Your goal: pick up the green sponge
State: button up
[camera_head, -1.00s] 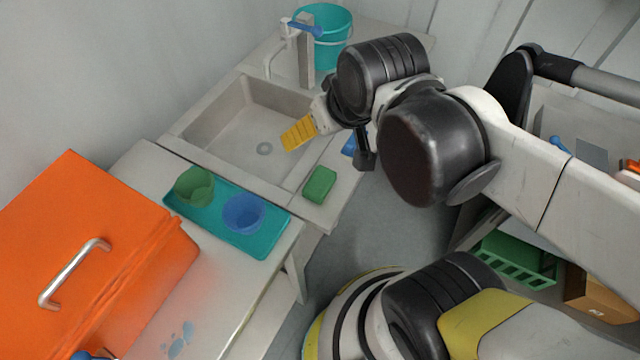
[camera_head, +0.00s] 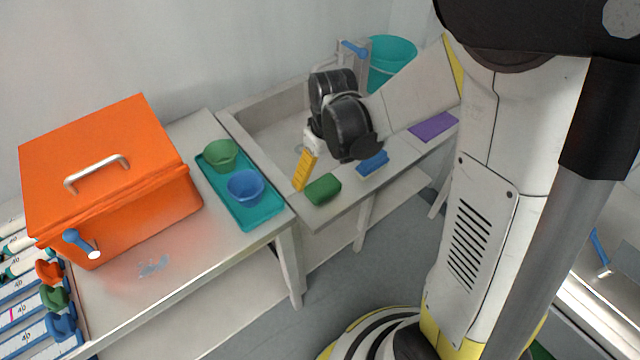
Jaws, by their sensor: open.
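The green sponge (camera_head: 323,189) lies on the front ledge of the sink unit, near its left corner. My gripper (camera_head: 300,184) points down just to the left of the sponge, with its yellow finger side showing. The fingers are open and I see nothing held between them. The far finger is hidden behind the near one. I cannot tell whether the fingertips touch the sponge or the ledge.
A blue sponge (camera_head: 372,163) and a purple one (camera_head: 433,126) lie farther right on the ledge. The sink basin (camera_head: 268,133) is behind my gripper. Left are a teal tray (camera_head: 262,222) with green and blue bowls, and an orange box (camera_head: 110,180).

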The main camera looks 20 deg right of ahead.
aim_at(324, 185)
jog(key=f+b, duration=0.1)
jog(key=f, duration=0.1)
jog(key=f+b, duration=0.1)
jog(key=f, duration=0.3)
jog(key=shift+s+d+b, duration=0.15)
jog(key=shift+d+b, duration=0.1)
jog(key=shift+b, duration=0.15)
jog(key=shift+f, duration=0.5)
jog(key=shift+r, duration=0.15)
jog(key=shift+c, duration=1)
jog(key=c, duration=0.7)
